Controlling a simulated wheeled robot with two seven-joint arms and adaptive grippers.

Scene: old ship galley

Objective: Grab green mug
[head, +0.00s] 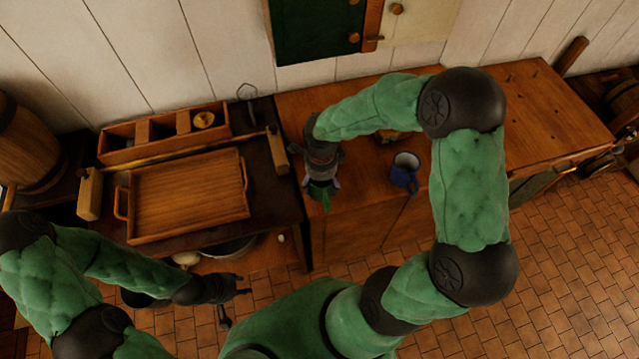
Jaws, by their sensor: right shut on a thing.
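The green mug (320,196) is at the left end of the wooden counter (350,215), near its front edge. My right gripper (320,180) is over it, pointing down, and is shut on it. The gripper hides much of the mug, and I cannot tell whether the mug touches the counter. My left gripper (236,302) is low at the front left, over the floor in front of the dark table. Its fingers are apart and nothing shows between them.
A blue mug (404,176) stands on the counter to the right of the green one. A wooden tray (246,200) and a compartment box (165,152) are on the dark table (268,190) at left. A barrel (25,150) stands far left. The counter's right part is mostly clear.

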